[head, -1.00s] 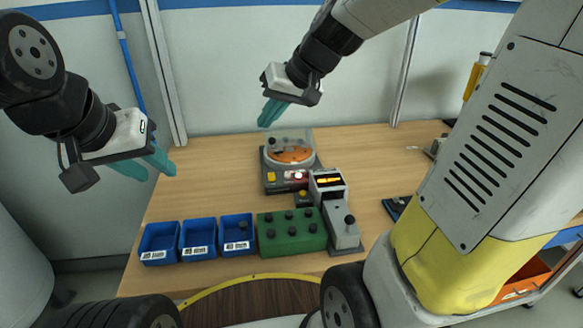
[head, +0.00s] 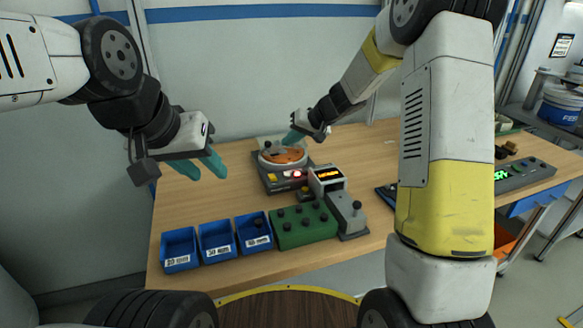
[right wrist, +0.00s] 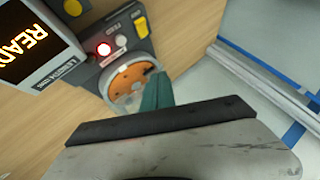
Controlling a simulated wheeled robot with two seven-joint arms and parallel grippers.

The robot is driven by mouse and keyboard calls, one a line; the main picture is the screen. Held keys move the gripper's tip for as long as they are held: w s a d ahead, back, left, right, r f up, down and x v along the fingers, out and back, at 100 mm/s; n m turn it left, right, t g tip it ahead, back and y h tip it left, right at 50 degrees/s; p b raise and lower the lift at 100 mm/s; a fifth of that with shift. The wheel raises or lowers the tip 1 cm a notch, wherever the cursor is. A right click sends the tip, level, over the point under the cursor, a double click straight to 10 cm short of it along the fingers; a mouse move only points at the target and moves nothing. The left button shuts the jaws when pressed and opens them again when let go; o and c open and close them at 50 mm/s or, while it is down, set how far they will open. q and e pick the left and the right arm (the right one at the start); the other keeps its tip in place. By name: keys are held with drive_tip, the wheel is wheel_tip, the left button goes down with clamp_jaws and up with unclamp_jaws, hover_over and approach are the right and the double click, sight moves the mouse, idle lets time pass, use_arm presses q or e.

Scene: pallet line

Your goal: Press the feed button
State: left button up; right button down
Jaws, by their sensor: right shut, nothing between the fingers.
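The feeder unit (head: 268,187) stands at the back of the table, with an orange bowl (head: 283,155) on top. Its front panel has a yellow button (head: 272,178) and a lit red lamp (head: 297,174). In the right wrist view the panel shows the yellow button (right wrist: 140,27), a pale round part (right wrist: 121,40) and the glowing red lamp (right wrist: 104,49). No button label is readable. My right gripper (head: 291,138) is shut and empty, above the back of the bowl, apart from the panel. My left gripper (head: 204,170) is open and empty, in the air left of the feeder.
A green block (head: 303,228) with black knobs and several blue bins (head: 217,241) line the front. The table's left back is clear.

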sight(289, 175)
drive_tip(key=shift+f, duration=4.4)
drive_tip(key=shift+f, duration=0.4)
drive_tip(key=shift+f, duration=0.5)
drive_tip(key=shift+r, duration=3.45)
